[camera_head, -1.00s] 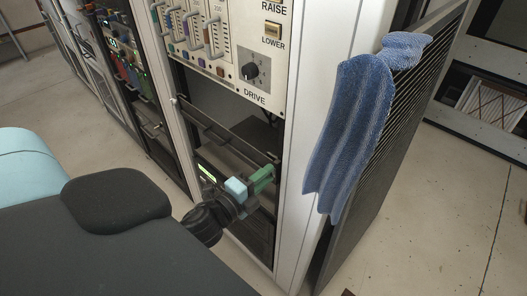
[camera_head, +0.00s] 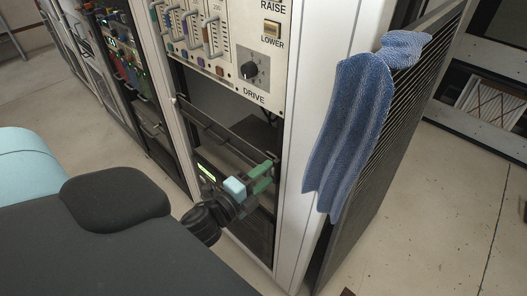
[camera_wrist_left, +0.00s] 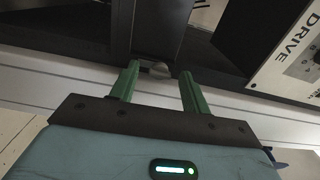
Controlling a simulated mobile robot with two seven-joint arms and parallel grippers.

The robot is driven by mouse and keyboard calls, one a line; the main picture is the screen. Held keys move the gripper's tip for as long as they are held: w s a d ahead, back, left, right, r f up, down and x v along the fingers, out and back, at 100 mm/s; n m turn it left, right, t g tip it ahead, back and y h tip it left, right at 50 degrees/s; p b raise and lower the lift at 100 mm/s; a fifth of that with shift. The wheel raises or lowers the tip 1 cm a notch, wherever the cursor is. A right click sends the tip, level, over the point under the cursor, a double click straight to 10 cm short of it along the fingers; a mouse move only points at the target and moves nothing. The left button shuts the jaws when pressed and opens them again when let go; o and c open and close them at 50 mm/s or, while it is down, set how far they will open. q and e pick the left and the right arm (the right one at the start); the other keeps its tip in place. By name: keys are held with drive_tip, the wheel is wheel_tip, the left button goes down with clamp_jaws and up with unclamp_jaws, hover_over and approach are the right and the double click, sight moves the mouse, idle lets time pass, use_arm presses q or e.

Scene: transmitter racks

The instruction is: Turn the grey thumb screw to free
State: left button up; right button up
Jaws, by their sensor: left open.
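The grey thumb screw (camera_wrist_left: 158,70) shows in the left wrist view as a small rounded grey knob at the rack's edge. It lies just beyond and between the tips of my left gripper (camera_wrist_left: 160,78), nearer the left finger. The two green fingers are apart with nothing held between them. In the head view my left gripper (camera_head: 265,176) is at the right end of the dark panel in the open rack bay. The screw cannot be made out clearly there behind the fingers. My right gripper is not in view.
The cream DRIVE panel (camera_head: 225,45) with its black knob sits above the bay. The white rack post (camera_head: 300,170) stands right beside my left gripper. A blue cloth (camera_head: 350,125) hangs over the dark slatted door (camera_head: 395,165). Open floor (camera_head: 430,230) lies to the right.

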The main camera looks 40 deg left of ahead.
use_arm(q)
drive_tip(key=s+b, duration=0.1)
drive_tip(key=s, duration=0.6)
drive_tip(key=shift+s+a, duration=0.3)
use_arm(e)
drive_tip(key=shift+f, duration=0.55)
use_arm(q)
drive_tip(key=s+d+f+n+g+p, duration=0.4)
drive_tip(key=s+n, duration=0.4)
drive_tip(key=s, duration=0.3)
drive_tip(key=s+d+f+n+g+p, duration=0.5)
drive_tip(key=s+f+n, duration=0.3)
drive_tip(key=s, duration=0.2)
drive_tip(key=shift+s+d+f+n+p, duration=0.3)
drive_tip(key=shift+s+d+n+p, duration=0.1)
drive_tip(key=shift+d+p, duration=0.25)
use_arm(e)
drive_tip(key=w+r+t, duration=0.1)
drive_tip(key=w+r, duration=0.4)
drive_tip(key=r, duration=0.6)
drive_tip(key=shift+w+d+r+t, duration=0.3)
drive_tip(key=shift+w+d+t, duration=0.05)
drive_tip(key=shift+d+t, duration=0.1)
